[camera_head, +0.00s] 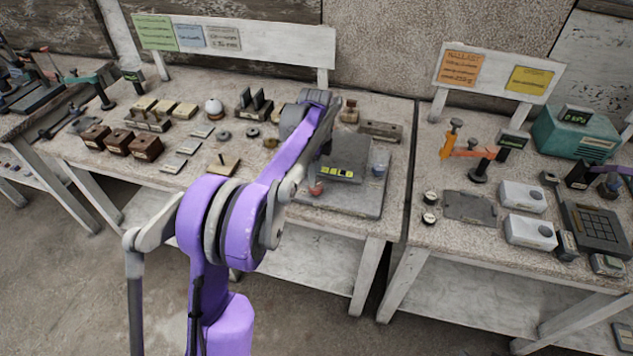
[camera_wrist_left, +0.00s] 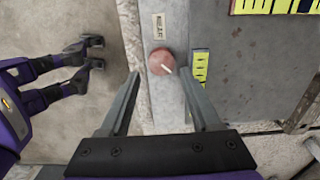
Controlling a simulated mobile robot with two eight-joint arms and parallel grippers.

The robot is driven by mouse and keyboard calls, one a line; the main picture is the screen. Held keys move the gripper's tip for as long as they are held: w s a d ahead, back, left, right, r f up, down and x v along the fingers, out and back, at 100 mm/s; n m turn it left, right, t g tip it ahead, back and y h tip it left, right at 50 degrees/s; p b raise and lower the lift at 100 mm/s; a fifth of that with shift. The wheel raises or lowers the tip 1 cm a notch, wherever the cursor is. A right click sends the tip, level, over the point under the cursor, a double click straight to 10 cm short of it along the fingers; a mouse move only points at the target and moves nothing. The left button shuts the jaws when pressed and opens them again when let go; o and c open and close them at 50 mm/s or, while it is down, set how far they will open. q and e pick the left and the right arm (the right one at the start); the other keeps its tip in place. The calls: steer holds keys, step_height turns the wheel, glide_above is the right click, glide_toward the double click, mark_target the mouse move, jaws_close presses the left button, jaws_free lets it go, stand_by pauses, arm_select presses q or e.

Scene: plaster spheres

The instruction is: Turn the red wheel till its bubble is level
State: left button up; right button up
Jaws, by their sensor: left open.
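The red wheel (camera_wrist_left: 161,61) is a small round knob with a pale mark, at the edge of a grey plate (camera_wrist_left: 225,70) in the left wrist view. It also shows in the head view (camera_head: 316,188), at the plate's front left. A yellow-green marked strip (camera_wrist_left: 201,68) lies right of the wheel; I cannot make out a bubble in it. My left gripper (camera_wrist_left: 160,74) is open and empty, its fingertips on either side of the wheel in the picture; whether they touch it I cannot tell. In the head view its fingers are hidden.
A grey box (camera_head: 340,163) with yellow-green markings stands on the plate, with a small glass (camera_head: 379,163) to its right. Wooden blocks (camera_head: 145,148) and small parts crowd the bench to the left. A second bench (camera_head: 465,240) with instruments stands right, past a narrow gap.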

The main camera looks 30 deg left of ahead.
mark_target(316, 189)
arm_select(q)
steer(key=shift+w+f, duration=0.1)
steer(key=shift+f, duration=2.4)
jaws_close()
steer(key=shift+n, duration=0.4)
